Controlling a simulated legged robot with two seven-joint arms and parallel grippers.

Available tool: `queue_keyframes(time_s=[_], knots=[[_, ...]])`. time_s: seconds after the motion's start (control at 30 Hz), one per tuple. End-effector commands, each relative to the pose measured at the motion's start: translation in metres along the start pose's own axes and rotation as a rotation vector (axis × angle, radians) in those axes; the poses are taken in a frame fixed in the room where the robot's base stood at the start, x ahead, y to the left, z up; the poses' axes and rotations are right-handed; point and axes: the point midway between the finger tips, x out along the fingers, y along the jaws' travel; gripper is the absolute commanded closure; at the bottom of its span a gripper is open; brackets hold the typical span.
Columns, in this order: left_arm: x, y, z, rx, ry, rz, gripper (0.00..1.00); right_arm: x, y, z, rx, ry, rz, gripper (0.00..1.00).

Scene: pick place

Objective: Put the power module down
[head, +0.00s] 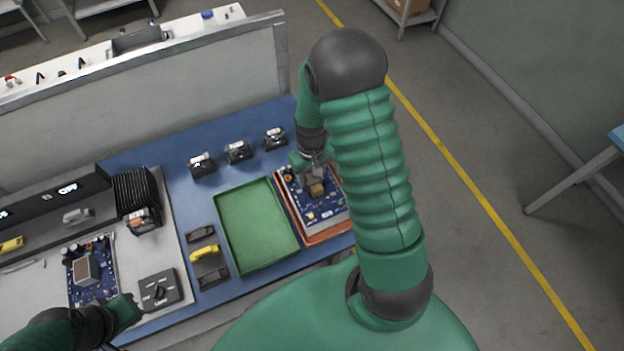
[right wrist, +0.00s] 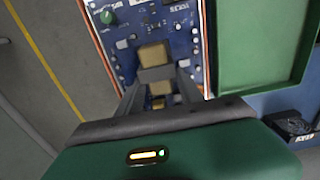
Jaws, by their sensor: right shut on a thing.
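The power module, a small tan block (head: 316,189) with a grey band, is between the fingers of my right gripper (head: 315,172). It is over a blue circuit board (head: 299,198) in an orange-rimmed tray (head: 325,236). The right wrist view shows the tan block (right wrist: 154,55) at the fingertips of my right gripper (right wrist: 157,76), above the blue board (right wrist: 118,60). I cannot tell if the block touches the board. My left gripper (head: 124,312) is low at the left, beside a dark box with a knob; its fingers are unclear.
An empty green tray (head: 262,262) lies just left of the orange-rimmed tray. Several black units, one of them here (head: 238,152), stand along the back of the blue table. A dark knob box (head: 159,290) and another circuit board (head: 107,287) are at the left.

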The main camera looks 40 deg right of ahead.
Motion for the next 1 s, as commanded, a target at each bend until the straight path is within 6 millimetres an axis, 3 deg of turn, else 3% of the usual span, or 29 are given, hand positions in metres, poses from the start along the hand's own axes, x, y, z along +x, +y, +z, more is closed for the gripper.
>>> queue_keyframes(time_s=[0.3, 0.6, 0.63, 0.8, 1.0], knots=[[-0.004, 0.0, -0.001, 0.0, 0.0, 0.0, 1.0, 0.033, 0.005, -0.001, -0.001, -0.001, 0.0, 1.0], [-0.002, 0.0, -0.001, 0.0, 0.0, 0.0, 1.0, 0.036, 0.004, -0.002, -0.001, 0.002, 0.0, 1.0], [-0.002, 0.0, 0.0, 0.0, 0.0, 0.0, 1.0, 0.037, 0.004, -0.001, -0.001, 0.0, 0.0, 0.55], [-0.002, 0.0, -0.001, 0.0, 0.0, 0.0, 1.0, 0.037, 0.004, -0.001, -0.001, -0.001, 0.0, 0.35], [-0.002, 0.0, -0.001, 0.0, 0.0, 0.0, 1.0, 0.037, 0.004, -0.001, -0.001, -0.001, 0.0, 0.35]])
